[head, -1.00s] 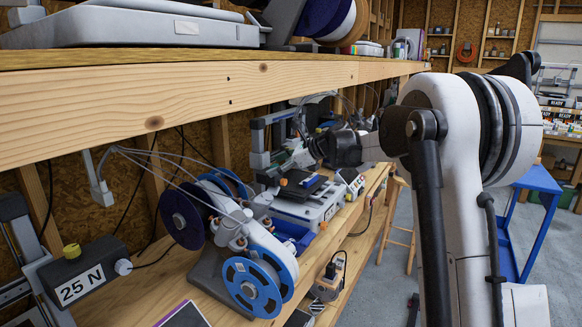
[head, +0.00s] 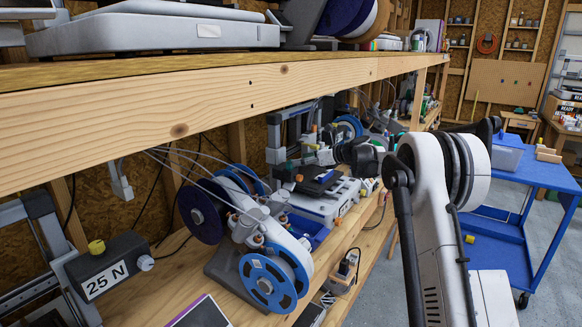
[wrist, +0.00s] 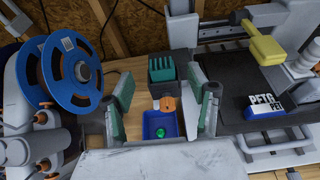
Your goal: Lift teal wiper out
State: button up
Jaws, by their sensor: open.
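The teal wiper (wrist: 162,68) looks like a toothed teal piece standing in a dark box-like holder (wrist: 172,92) at the top middle of the wrist view. Its lower part is hidden in the holder. My gripper (wrist: 162,82) is open, with one green-padded finger on each side of the picture area around the wiper. Nothing is between the fingertips in contact with them, as far as I can see.
A blue bin (wrist: 153,118) with a small green item lies nearer than the holder, beside an orange piece (wrist: 167,104). A blue spool (wrist: 70,70) stands left. A printer bed (wrist: 235,122) with a PETG block (wrist: 272,106) and a yellow-headed part (wrist: 264,46) are right. A shelf (head: 230,98) overhangs the bench.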

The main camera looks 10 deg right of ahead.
aim_at(291, 167)
jog(key=shift+p+x, duration=0.6)
jog(key=shift+x, duration=2.4)
jog(key=shift+f, duration=0.1)
jog(key=shift+c, duration=0.5)
jog(key=c, duration=1.1)
